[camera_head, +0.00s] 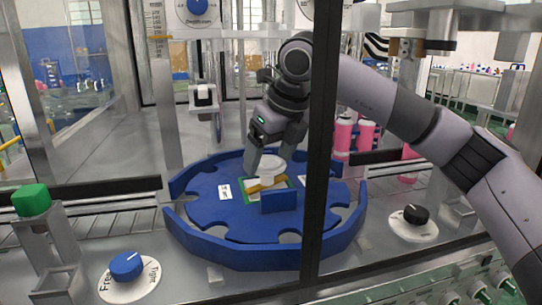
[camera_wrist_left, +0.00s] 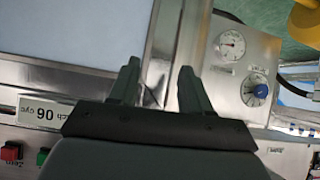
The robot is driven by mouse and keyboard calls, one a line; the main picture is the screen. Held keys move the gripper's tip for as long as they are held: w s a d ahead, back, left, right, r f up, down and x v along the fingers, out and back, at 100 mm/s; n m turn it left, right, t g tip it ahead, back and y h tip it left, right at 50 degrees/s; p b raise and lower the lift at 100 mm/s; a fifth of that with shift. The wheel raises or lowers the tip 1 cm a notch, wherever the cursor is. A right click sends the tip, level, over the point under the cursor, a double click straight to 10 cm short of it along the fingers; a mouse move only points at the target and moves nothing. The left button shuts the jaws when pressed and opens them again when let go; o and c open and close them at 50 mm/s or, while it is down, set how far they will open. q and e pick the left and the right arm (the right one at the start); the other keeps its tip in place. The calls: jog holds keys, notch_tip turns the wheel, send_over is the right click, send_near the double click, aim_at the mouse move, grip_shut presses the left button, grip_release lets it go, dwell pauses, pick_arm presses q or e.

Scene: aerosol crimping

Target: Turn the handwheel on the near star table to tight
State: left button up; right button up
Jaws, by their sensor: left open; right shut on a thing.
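The near star table (camera_head: 230,222) is a round blue plate with pocketed edges inside blue guide rails. A pale round handwheel (camera_head: 268,170) sits at its middle, above a yellow pointer-like piece (camera_head: 266,184) and a green-edged plate. My right gripper (camera_head: 268,164) reaches down from above, its fingers on either side of the handwheel, shut on it. The pointer's exact setting is too small to read. My left gripper (camera_wrist_left: 158,72) is open and empty in the left wrist view; it is not in the head view.
A dark frame post (camera_head: 321,140) stands in front of the table's right part. A blue knob (camera_head: 127,266) and a black knob (camera_head: 416,214) flank it. Pink cans (camera_head: 343,134) stand behind. A gauge panel (camera_wrist_left: 240,65) lies near my left gripper.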

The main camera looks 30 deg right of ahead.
jog(key=m+h, duration=0.1)
jog(key=m, duration=0.1)
jog(key=m+h, duration=0.1)
jog(key=m, duration=0.2)
jog(key=shift+a, duration=0.2)
jog(key=shift+m, duration=0.3)
jog(key=o, duration=1)
jog(key=shift+r, duration=0.1)
jog(key=v, duration=0.7)
jog(key=shift+a, duration=0.1)
jog(key=shift+s, duration=0.1)
